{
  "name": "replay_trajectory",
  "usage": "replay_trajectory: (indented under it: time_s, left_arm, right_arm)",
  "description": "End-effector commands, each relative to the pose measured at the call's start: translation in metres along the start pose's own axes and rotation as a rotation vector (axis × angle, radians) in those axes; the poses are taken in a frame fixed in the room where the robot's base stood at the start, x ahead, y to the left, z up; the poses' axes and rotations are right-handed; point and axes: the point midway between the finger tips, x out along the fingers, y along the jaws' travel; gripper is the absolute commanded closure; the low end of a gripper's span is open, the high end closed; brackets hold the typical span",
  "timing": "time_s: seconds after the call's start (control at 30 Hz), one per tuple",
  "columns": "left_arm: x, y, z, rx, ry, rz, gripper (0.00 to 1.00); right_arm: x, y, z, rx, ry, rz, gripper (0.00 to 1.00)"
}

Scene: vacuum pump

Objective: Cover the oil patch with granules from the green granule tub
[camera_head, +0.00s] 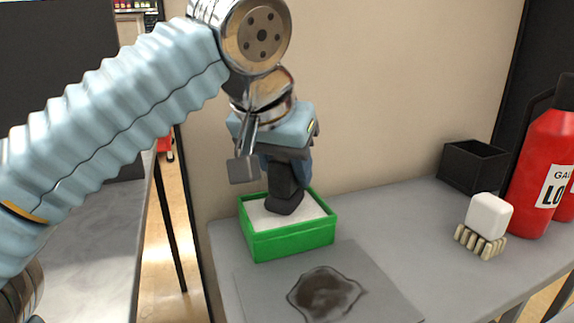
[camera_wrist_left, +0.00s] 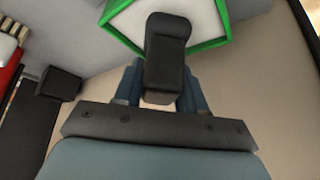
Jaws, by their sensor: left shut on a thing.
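The green granule tub (camera_head: 290,240) stands on the grey bench and holds white granules (camera_head: 262,216). My left gripper (camera_head: 278,172) is above the tub, pointing down, shut on a black scoop-like tool (camera_head: 285,192). The tool's lower end is inside the tub's outline, at or in the granules; how deep it sits I cannot tell. In the left wrist view the black tool (camera_wrist_left: 166,45) is between the blue fingers (camera_wrist_left: 158,92), over the white granules. The dark brown oil patch (camera_head: 325,292) lies on a grey plate in front of the tub, its surface bare. My right gripper is not in view.
To the right stand a white block brush (camera_head: 489,215) with beige bristles, an open black box (camera_head: 475,166) and a red canister (camera_head: 540,175). A wall rises close behind the tub. The bench between tub and brush is clear.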

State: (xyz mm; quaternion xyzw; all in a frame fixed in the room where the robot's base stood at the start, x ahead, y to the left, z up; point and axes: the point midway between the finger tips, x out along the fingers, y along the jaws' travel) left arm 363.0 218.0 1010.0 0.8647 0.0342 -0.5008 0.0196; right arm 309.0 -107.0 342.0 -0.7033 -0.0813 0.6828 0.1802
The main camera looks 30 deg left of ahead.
Motion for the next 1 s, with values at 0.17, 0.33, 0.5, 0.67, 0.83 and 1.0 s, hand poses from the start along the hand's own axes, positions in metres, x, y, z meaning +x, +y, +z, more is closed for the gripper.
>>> replay_trajectory:
  time_s: [0.17, 0.33, 0.5, 0.67, 0.83, 1.0]
  left_arm:
    - [-0.0001, 0.0000, -0.0001, 0.000, 0.000, 0.000, 0.84]
    - [0.0005, 0.0000, 0.0002, 0.000, 0.000, 0.000, 0.84]
    - [0.0023, 0.0000, 0.0013, 0.000, 0.000, 0.000, 0.84]
    - [0.0040, -0.0001, 0.0022, 0.000, 0.000, 0.000, 0.84]
    - [0.0057, 0.0000, 0.0033, 0.000, 0.000, 0.000, 0.84]
    - [0.0075, 0.0000, 0.0043, 0.000, 0.000, 0.000, 0.84]
  right_arm:
    - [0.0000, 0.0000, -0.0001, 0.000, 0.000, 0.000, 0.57]
    - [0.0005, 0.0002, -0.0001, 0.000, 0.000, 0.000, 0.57]
    - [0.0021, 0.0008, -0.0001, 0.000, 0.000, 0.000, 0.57]
    - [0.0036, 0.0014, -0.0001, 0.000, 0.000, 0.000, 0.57]
    - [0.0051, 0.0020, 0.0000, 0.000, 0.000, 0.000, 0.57]
    - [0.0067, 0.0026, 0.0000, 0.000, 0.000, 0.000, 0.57]
